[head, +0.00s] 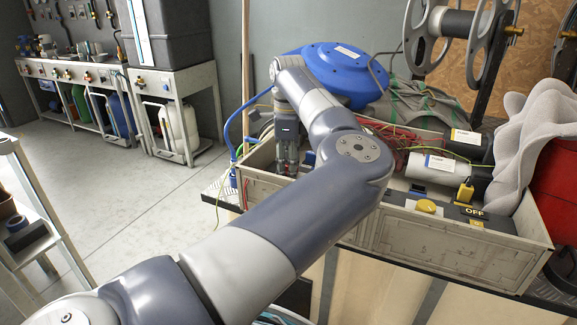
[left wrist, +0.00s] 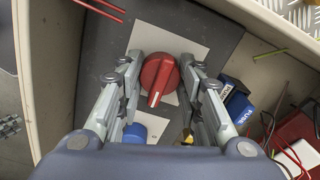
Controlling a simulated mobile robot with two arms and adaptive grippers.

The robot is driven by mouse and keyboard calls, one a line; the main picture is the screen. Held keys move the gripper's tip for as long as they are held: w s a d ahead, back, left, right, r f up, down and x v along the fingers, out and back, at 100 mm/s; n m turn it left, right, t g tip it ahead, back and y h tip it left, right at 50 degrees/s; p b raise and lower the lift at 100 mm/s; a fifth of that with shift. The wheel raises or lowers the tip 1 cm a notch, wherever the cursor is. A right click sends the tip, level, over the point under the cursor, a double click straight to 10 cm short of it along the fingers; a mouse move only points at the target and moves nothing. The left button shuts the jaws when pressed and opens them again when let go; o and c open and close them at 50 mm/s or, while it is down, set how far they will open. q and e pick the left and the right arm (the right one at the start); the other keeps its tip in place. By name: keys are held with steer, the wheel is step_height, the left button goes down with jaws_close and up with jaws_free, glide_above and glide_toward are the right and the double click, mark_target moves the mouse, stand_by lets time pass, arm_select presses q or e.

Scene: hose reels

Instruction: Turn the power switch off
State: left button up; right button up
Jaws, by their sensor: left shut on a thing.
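The power switch appears to be the red round knob (left wrist: 160,76) with a white pointer line, on a white plate on a dark panel in the left wrist view. The pointer is toward the bottom of that view, slightly left. My left gripper (left wrist: 159,62) has a finger on each side of the knob and is shut on it. In the head view my left gripper (head: 287,165) reaches down into the grey box at its left end, and the knob is hidden there. Any text on the plate is not readable. My right gripper is not in view.
The box (head: 450,246) also holds red cables (head: 400,142), white-and-black cylinders and a yellow knob (head: 427,206) beside an OFF label (head: 474,211). A blue hose reel (head: 343,70) stands behind.

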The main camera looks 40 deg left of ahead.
arm_select(q)
steer(key=n+p, duration=0.2)
steer(key=n, duration=0.1)
steer(key=shift+r, duration=0.15)
steer(key=n+p, duration=0.3)
steer(key=n, duration=0.4)
steer(key=n+p, duration=0.1)
steer(key=n, duration=0.3)
steer(key=shift+n, duration=1.7)
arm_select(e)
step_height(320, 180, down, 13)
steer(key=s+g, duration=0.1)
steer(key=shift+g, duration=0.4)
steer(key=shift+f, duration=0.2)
arm_select(q)
steer(key=o, duration=1.1)
steer(key=shift+c, duration=0.2)
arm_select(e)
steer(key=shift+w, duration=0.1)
